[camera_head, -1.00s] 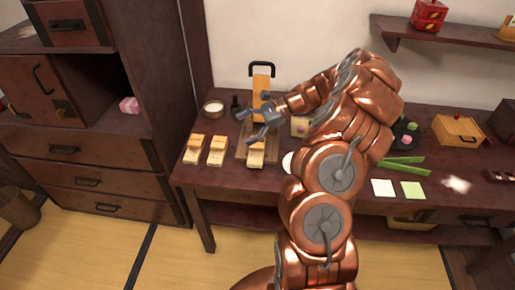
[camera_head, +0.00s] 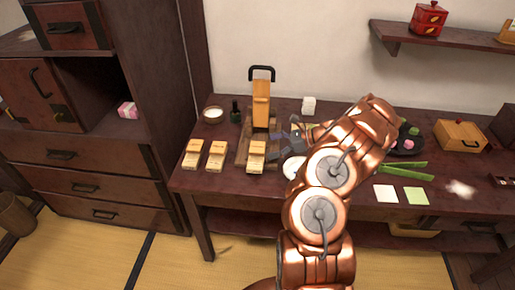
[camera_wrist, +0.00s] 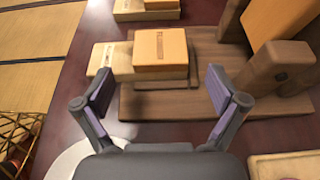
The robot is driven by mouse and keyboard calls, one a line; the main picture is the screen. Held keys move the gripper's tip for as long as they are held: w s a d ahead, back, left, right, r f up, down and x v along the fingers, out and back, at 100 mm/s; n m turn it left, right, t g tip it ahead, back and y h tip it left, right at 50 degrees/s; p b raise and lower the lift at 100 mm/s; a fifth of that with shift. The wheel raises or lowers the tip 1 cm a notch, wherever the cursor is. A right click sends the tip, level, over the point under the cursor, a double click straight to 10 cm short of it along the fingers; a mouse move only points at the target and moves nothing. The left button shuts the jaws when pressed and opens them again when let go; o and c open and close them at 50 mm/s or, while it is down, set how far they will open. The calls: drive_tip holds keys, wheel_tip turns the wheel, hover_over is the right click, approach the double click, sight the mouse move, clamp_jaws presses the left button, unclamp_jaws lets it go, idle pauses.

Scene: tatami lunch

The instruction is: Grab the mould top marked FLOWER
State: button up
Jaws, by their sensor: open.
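A wooden mould with an orange-tan top sits on the press's wooden base board; the mould top (camera_wrist: 160,48) carries a small dark label that seems to begin with F, too blurred to read fully. A paler block (camera_wrist: 108,62) lies under it and juts out to the left. In the head view this mould (camera_head: 256,150) is the rightmost of three. My gripper (camera_wrist: 159,92) is open and empty, its purple-padded fingers spread just short of the mould top, not touching it. In the head view my gripper (camera_head: 277,146) is just right of the mould.
Two similar moulds (camera_head: 193,150) (camera_head: 216,152) stand left of the board. The upright press (camera_head: 261,105) with a black handle rises behind. A white bowl (camera_head: 213,114) and dark bottle (camera_head: 235,108) stand back left. A white round dish (camera_wrist: 85,160) lies near my gripper.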

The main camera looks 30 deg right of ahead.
sight(258, 147)
drive_tip(key=w+a, duration=0.1)
drive_tip(key=w+a+p, duration=0.1)
drive_tip(key=shift+w+a, duration=0.2)
drive_tip(key=shift+a, duration=0.2)
drive_tip(key=shift+w+a+f, duration=0.3)
drive_tip(key=c, duration=1.2)
drive_tip(key=shift+c, duration=0.2)
